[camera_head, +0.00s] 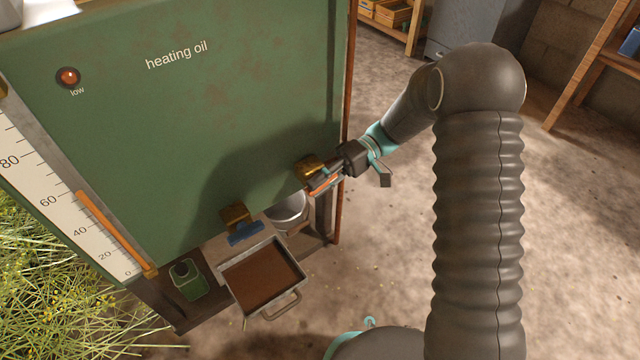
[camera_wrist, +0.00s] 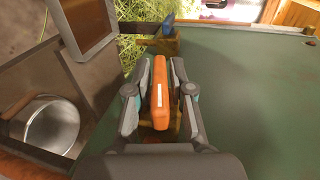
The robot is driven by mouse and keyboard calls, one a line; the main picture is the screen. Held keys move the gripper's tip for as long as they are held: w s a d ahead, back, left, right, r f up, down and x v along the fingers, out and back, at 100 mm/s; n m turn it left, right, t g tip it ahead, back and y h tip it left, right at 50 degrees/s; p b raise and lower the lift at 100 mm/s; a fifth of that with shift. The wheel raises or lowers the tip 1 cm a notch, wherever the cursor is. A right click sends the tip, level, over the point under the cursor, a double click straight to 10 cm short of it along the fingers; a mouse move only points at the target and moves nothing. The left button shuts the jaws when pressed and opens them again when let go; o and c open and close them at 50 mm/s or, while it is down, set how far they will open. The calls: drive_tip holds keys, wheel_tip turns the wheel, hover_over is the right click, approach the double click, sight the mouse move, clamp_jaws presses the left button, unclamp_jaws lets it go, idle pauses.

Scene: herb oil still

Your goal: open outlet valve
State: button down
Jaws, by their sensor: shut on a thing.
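The green tank (camera_head: 200,120) is labelled "heating oil" and has two brass valves low on its front face. The right valve (camera_head: 308,166) has an orange lever (camera_head: 325,186); the left valve (camera_head: 236,215) has a blue lever (camera_head: 246,234). My gripper (camera_head: 330,178) is at the orange lever. In the wrist view, the fingers of my gripper (camera_wrist: 160,68) lie on both sides of the orange lever (camera_wrist: 161,105), shut on it. The blue lever (camera_wrist: 168,24) is beyond the fingertips there. The orange lever's valve body is mostly hidden in the wrist view. No labels for the valves are readable.
A metal pot (camera_head: 288,212) stands below the orange-lever valve. A square tray (camera_head: 222,287) with brown contents is below the blue-lever valve. A green can (camera_head: 190,283) stands to its left. A level gauge (camera_head: 65,210) runs along the tank's left. The concrete floor at right is open.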

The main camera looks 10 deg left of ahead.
drive_tip(key=shift+g+y, duration=0.8)
drive_tip(key=shift+g, duration=0.4)
drive_tip(key=c, duration=1.2)
unclamp_jaws()
drive_tip(key=shift+r, duration=0.1)
